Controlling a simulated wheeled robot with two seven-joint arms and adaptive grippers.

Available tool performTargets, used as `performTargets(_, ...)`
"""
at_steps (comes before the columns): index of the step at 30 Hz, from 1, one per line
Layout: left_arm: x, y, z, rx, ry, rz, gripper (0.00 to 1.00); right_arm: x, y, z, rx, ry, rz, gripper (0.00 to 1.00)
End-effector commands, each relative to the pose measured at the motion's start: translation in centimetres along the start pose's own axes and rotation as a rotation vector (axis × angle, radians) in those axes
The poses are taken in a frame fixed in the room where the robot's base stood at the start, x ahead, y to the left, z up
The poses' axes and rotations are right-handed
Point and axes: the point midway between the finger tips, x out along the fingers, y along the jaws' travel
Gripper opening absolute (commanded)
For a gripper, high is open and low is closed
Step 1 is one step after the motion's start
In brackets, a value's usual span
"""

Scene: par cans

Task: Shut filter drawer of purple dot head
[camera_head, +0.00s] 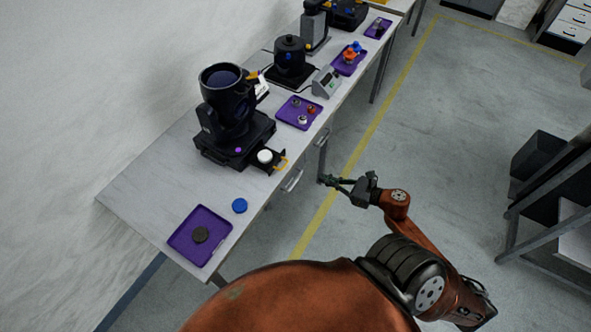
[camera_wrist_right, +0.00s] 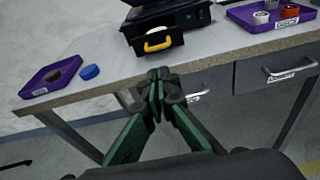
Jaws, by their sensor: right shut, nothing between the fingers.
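The purple dot head (camera_head: 231,108) is a black moving-head lamp on the bench, with a purple dot on its base. Its black filter drawer (camera_head: 272,167) sticks out of the base toward the bench's front edge. A round white piece (camera_head: 265,156) sits on the drawer. The drawer's yellow handle (camera_head: 281,163) also shows in the right wrist view (camera_wrist_right: 158,42). My right gripper (camera_head: 326,181) is shut and empty, out in front of the bench and apart from the handle. Its fingers (camera_wrist_right: 156,88) show below the handle in the wrist view. My left gripper is not in view.
A purple tray (camera_head: 184,246) with a dark disc and a loose blue cap (camera_head: 239,206) lie at the near end. Another purple tray (camera_head: 290,119), a grey device (camera_head: 326,82) and other black heads stand farther along. Floor in front of the bench is clear.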

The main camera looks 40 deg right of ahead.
Motion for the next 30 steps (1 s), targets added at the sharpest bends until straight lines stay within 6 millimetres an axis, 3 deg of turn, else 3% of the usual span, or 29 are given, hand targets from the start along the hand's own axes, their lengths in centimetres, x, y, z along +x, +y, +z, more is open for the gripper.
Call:
performTargets(5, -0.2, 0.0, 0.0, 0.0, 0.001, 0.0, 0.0, 1.3, 0.3, 0.6, -0.032, -0.004, 0.012, 0.0)
performTargets(21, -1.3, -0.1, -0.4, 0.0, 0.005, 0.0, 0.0, 11.6, 0.3, 0.6, -0.026, -0.004, 0.009, 0.0)
performTargets(30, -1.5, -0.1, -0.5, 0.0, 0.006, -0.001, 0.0, 13.9, 0.3, 0.4, -0.026, -0.001, 0.007, 0.0)
